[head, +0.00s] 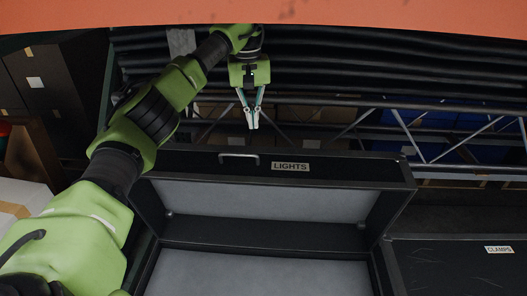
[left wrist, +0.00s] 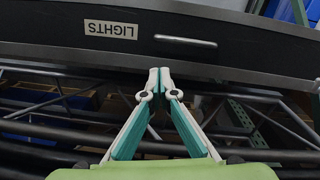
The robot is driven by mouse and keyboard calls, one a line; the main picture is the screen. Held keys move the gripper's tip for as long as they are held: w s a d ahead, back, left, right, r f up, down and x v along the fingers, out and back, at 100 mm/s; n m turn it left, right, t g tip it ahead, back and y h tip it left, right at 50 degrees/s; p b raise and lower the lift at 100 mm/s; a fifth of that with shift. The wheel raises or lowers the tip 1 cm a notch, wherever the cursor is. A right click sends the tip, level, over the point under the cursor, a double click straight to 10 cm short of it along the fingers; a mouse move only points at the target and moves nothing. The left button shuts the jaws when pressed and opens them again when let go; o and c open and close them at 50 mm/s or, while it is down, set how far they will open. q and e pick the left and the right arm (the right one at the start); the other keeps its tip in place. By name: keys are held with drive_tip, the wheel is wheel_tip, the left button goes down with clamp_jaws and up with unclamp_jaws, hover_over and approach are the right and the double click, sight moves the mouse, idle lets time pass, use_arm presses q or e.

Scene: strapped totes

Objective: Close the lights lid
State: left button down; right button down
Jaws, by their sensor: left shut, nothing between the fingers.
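The lights case is open, with its grey-lined bottom (head: 258,275) at the front. Its lid (head: 330,175) stands raised at the back, its grey inner face toward me. A LIGHTS label (head: 290,167) and a metal handle (head: 239,157) are on the lid's edge; they also show upside down in the left wrist view as the label (left wrist: 111,29) and the handle (left wrist: 185,41). My left gripper (head: 252,124) points down just behind the lid's top edge, shut and empty. In the left wrist view its fingertips (left wrist: 159,72) are at the lid's edge; I cannot tell whether they touch. My right gripper is not in view.
A closed dark case labelled CLAMPS (head: 499,249) stands at the right. Metal truss (head: 400,125) and blue bins (head: 428,119) are behind the lid. Dark boxes (head: 58,85) stand at the left. An orange surface (head: 260,12) crosses the top.

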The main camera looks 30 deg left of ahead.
sight(256, 170)
use_arm(q)
drive_tip(key=f, duration=0.1)
drive_tip(key=s+f, duration=0.1)
drive_tip(key=f, duration=0.1)
drive_tip(key=shift+s+d+f, duration=0.1)
drive_tip(key=shift+s+f, duration=0.25)
drive_tip(key=f, duration=0.2)
drive_tip(key=f+p, duration=0.1)
drive_tip(key=f, duration=0.1)
drive_tip(key=w+f, duration=0.1)
drive_tip(key=f, duration=0.1)
drive_tip(key=shift+d, duration=0.15)
drive_tip(key=shift+s+d+p, duration=0.45)
drive_tip(key=shift+s+d, duration=0.2)
drive_tip(key=shift+s, duration=0.35)
drive_tip(key=shift+s+d+f, duration=0.35)
drive_tip(key=shift+s+d, duration=0.2)
drive_tip(key=shift+s, duration=0.15)
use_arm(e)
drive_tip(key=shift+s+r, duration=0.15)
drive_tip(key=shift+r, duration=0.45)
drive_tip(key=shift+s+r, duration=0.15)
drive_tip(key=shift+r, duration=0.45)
use_arm(q)
drive_tip(key=shift+f, duration=0.1)
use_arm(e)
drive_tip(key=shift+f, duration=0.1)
